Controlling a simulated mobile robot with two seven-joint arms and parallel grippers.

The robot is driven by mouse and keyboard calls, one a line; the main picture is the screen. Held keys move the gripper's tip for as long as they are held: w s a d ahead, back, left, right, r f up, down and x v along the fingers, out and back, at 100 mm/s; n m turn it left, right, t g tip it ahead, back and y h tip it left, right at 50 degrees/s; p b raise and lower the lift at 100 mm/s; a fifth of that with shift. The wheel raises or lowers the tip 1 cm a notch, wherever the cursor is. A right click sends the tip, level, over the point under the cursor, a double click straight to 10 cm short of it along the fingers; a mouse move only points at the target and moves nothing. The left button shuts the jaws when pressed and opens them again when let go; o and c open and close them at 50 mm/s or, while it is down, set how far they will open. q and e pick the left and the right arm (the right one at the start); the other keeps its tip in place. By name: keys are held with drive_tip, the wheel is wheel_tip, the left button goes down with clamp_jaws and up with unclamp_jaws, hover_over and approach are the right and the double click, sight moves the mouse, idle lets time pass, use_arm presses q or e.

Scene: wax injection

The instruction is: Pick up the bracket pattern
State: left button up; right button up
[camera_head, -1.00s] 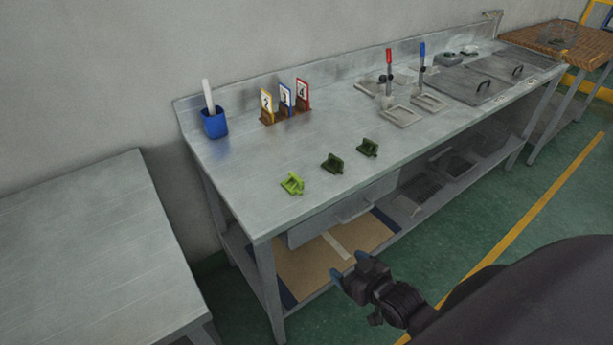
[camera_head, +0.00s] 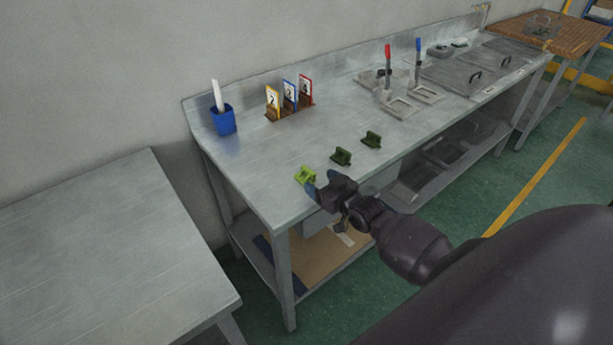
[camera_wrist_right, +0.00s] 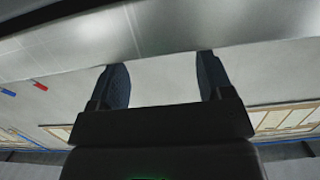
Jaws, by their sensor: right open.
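Three small bracket patterns sit in a row near the front edge of the metal bench: a bright green bracket (camera_head: 305,174) at the left, and two dark green brackets (camera_head: 341,156) and (camera_head: 371,139) to its right. My right gripper (camera_head: 318,184) is open and empty, with its blue-tipped fingers at the bench's front edge close beside the bright green one. In the right wrist view the two dark fingers (camera_wrist_right: 163,85) stand wide apart with nothing between them, and no bracket shows there. My left gripper is not in view.
Red-handled (camera_head: 388,72) and blue-handled (camera_head: 417,68) tools stand further right. A second metal table (camera_head: 100,250) is at lower left.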

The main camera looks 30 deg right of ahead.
sight(310, 177)
drive_tip(key=w, duration=0.1)
drive_tip(key=w+f, duration=0.1)
drive_tip(key=w, duration=0.2)
drive_tip(key=shift+w+a+f, duration=0.15)
drive_tip(key=shift+w+a, duration=0.2)
drive_tip(key=shift+a, duration=0.05)
drive_tip(key=c, duration=1)
wheel_tip(310, 177, up, 20)
drive_tip(key=shift+r+p, duration=0.1)
drive_tip(key=shift+p, duration=0.9)
